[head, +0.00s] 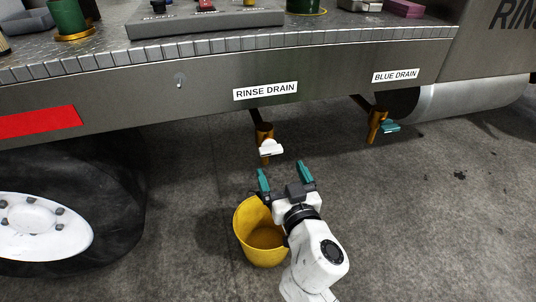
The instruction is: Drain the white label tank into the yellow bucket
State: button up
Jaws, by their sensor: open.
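A white label (265,91) reading "RINSE DRAIN" is on the truck's side rail. Below it hangs a brass drain valve (264,132) with a white handle (271,148). The yellow bucket (245,240) stands on the ground below and slightly left of my gripper; its inside looks yellow-brown, and I cannot tell whether it holds liquid. My gripper (284,177), with teal fingers, is open and empty just below the white handle, apart from it. My wrist covers part of the bucket's right side.
A second brass valve (376,125) with a teal handle (390,127) hangs under the "BLUE DRAIN" label (396,76) to the right. A tyre (122,205) stands at left. The silver cylinder (475,98) is at right.

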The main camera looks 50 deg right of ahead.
aim_at(272, 152)
jog(key=p+x, duration=0.1)
jog(key=x, duration=0.8)
jog(key=shift+w+d, duration=0.1)
jog(key=shift+d, duration=0.05)
jog(key=c, duration=1)
jog(key=shift+o, duration=0.2)
